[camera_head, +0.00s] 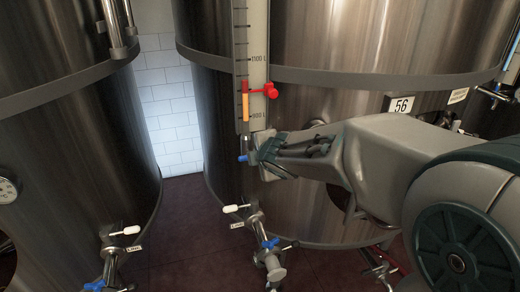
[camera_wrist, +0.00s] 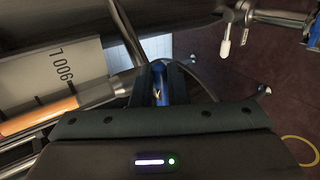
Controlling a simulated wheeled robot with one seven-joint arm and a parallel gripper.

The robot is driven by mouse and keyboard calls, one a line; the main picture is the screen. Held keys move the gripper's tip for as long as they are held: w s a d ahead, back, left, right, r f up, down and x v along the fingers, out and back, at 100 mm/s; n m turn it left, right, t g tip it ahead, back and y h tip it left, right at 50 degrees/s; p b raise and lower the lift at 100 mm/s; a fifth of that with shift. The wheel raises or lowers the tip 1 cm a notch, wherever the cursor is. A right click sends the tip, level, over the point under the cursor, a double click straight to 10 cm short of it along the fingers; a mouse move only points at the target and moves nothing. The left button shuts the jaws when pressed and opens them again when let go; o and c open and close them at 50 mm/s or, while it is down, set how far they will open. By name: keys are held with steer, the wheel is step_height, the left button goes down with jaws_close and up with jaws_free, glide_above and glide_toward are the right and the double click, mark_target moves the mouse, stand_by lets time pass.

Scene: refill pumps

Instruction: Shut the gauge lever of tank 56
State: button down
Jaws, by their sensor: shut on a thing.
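Tank 56 (camera_head: 340,40) is a large steel tank with a "56" plate (camera_head: 402,104). Its upright level gauge (camera_head: 258,60) has an amber column near the 900 L mark; the scale also shows in the wrist view (camera_wrist: 85,65). The blue gauge lever (camera_head: 243,158) is at the gauge's lower end. Its tip sticks out left of my gripper (camera_head: 262,153). In the wrist view the blue lever (camera_wrist: 160,88) sits between my gripper's fingers (camera_wrist: 160,80), which are shut on it. My gripper hides most of the lever and the valve behind it.
A red marker (camera_head: 270,91) sticks out from the gauge above my gripper. Below is an outlet valve with a white handle (camera_head: 237,208) and a blue handle (camera_head: 269,244). Another steel tank (camera_head: 70,130) stands at left, with a white-handled valve (camera_head: 125,231). Dark red floor lies between.

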steer(key=shift+p, duration=0.4)
stand_by(0.4)
steer(key=c, duration=1.4)
jaws_free()
steer(key=shift+f, duration=0.1)
steer(key=shift+c, duration=0.2)
steer(key=p+v, duration=0.8)
steer(key=v, duration=0.6)
steer(key=shift+d, duration=0.2)
steer(key=shift+w+f, duration=0.1)
